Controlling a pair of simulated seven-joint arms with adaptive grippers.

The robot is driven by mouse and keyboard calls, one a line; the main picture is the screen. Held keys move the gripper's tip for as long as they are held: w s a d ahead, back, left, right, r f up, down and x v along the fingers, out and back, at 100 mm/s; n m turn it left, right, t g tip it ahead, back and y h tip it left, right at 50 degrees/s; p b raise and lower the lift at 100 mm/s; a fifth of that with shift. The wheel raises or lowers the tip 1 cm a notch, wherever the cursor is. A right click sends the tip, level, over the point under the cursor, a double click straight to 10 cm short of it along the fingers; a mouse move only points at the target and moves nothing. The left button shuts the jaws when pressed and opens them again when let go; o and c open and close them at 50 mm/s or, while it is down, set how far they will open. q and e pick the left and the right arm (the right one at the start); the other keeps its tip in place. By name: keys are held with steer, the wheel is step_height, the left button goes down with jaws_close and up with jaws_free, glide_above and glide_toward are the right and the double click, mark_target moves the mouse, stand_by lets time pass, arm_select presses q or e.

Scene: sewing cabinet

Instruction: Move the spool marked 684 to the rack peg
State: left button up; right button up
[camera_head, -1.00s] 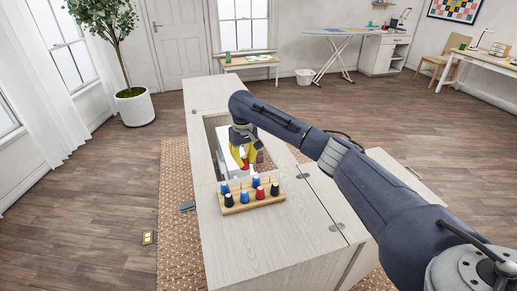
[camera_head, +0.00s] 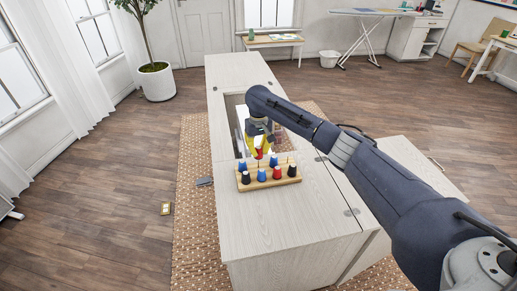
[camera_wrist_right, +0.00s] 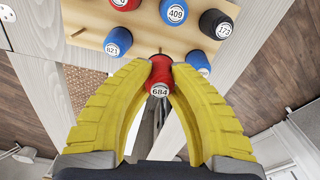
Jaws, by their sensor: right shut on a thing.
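The red spool marked 684 (camera_wrist_right: 161,75) is between the yellow fingers of my right gripper (camera_wrist_right: 160,68), which is shut on it. In the head view the right gripper (camera_head: 259,150) is just behind the wooden rack (camera_head: 283,184), over the cabinet opening, with a bit of red spool (camera_head: 259,155) at its tips. In the wrist view the rack (camera_wrist_right: 95,20) lies beyond the spool, and a bare peg (camera_wrist_right: 160,50) shows just past the spool's end. I cannot tell whether spool and peg touch. My left gripper is in no view.
The rack carries several other spools: blue 409 (camera_wrist_right: 175,12), black 173 (camera_wrist_right: 217,25), a blue one (camera_wrist_right: 118,42), another red (camera_head: 277,173). It stands on the pale cabinet top (camera_head: 275,225) beside the open well (camera_head: 234,115). The cabinet top in front is clear.

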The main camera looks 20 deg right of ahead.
mark_target(259, 157)
steer(key=shift+f, duration=2.25)
stand_by(0.4)
steer(key=o, duration=0.9)
steer(key=shift+r, duration=0.1)
step_height(259, 157, up, 12)
stand_by(0.6)
